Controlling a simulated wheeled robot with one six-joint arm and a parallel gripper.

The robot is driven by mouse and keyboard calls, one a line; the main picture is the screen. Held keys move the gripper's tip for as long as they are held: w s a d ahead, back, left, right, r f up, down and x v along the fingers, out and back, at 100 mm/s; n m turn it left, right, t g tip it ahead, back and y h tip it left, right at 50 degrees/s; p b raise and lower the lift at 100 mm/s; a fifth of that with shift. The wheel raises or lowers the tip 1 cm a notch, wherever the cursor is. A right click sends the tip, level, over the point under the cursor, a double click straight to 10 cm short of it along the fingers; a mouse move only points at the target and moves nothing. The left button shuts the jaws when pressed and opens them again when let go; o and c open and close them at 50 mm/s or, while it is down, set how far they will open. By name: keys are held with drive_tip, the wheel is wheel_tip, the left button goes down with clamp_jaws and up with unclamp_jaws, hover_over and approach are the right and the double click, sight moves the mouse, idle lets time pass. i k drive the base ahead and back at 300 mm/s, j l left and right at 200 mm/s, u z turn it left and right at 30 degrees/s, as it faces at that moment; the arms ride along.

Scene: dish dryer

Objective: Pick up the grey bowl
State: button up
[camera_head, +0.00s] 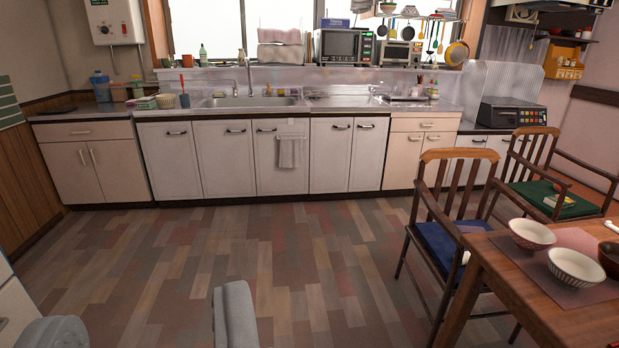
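Two light bowls stand upright on the wooden table at the lower right. The nearer one, a white-grey bowl with dark stripes (576,268), looks the greyest. The other is a pale bowl with a reddish tint (531,234), just behind and left of it. I cannot tell for sure which is the grey bowl. My gripper (145,326) shows at the bottom left as two grey fingers set wide apart. It is open, with only floor visible between the fingers, far left of the bowls.
A dark brown bowl (609,259) is cut off at the right edge. The wooden table (545,303) has a mat (575,240) under the bowls. Chairs (437,235) with armrests stand behind and left of the table. Kitchen cabinets (226,158) line the back. The floor (300,260) between is clear.

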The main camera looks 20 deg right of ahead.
sight(571, 270)
drive_tip(key=i+z, duration=0.75)
drive_tip(key=z, duration=0.15)
drive_tip(key=i+j+z, duration=0.3)
drive_tip(key=z, duration=0.2)
drive_tip(key=i+j+z, duration=0.3)
drive_tip(key=z, duration=0.15)
drive_tip(key=i+j+z, duration=0.15)
drive_tip(key=z, duration=0.3)
drive_tip(key=i+j+z, duration=0.15)
drive_tip(key=z, duration=0.35)
drive_tip(key=j+z, duration=0.45)
drive_tip(key=i+j+z, duration=0.1)
drive_tip(key=j+z, duration=0.15)
drive_tip(key=z, duration=0.2)
drive_tip(key=i+j+z, duration=0.1)
drive_tip(key=j+z, duration=0.55)
drive_tip(key=z, duration=0.25)
drive_tip(key=j+z, duration=0.4)
drive_tip(key=i, duration=0.05)
